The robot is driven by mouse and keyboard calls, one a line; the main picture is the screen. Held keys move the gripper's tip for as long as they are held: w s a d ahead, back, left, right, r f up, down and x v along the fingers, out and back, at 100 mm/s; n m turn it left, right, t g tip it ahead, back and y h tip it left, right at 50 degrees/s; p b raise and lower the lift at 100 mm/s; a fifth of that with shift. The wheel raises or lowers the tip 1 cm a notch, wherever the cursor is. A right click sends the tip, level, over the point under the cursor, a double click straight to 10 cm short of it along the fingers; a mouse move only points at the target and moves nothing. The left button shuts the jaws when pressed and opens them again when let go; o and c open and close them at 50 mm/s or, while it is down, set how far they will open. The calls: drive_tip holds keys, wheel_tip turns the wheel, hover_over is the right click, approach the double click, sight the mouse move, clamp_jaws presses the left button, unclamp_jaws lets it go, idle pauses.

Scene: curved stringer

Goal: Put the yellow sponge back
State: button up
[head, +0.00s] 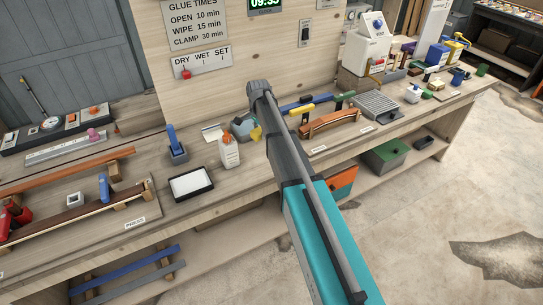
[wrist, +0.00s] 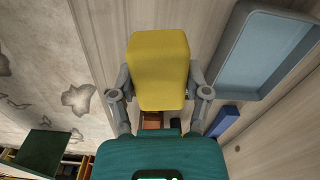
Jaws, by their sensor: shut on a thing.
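The yellow sponge (wrist: 158,65) is between the two grey fingers of my gripper (wrist: 160,82) in the wrist view. The fingers are shut on its sides. In the head view a small part of the yellow sponge (head: 256,133) shows beside my arm, above the bench; my arm hides most of the gripper there. A blue-grey open tray (wrist: 262,52) lies right of the sponge in the wrist view, apart from it, and its inside looks empty. A blue-grey container (head: 240,127) stands by the sponge in the head view.
A white glue bottle (head: 229,152) stands close to the left of my arm. A black-rimmed white tray (head: 191,184) and a blue-handled brush in a holder (head: 174,147) are further left. A curved wooden piece (head: 330,122) lies to the right. The panelled wall is behind.

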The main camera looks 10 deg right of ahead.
drive_tip(key=s+d+r+p, duration=0.1)
drive_tip(key=s, duration=0.6)
drive_tip(key=s+d+r+m+p, duration=0.1)
drive_tip(key=s+d+r+p, duration=0.1)
drive_tip(key=s, duration=0.6)
drive_tip(key=shift+m, duration=0.3)
drive_tip(key=shift+w, duration=0.2)
drive_tip(key=w+f+b, duration=0.3)
drive_tip(key=w, duration=0.1)
drive_tip(key=w+d+f+b, duration=0.1)
drive_tip(key=w+f+b, duration=0.2)
drive_tip(key=w, duration=0.1)
drive_tip(key=w+f+b, duration=0.3)
drive_tip(key=w, duration=0.2)
drive_tip(key=shift+d, duration=0.25)
drive_tip(key=shift+w+f+b, duration=0.4)
drive_tip(key=shift+f+b, duration=0.4)
drive_tip(key=shift+b, duration=0.1)
drive_tip(key=shift+f+b, duration=1.2)
drive_tip(key=shift+f, duration=0.2)
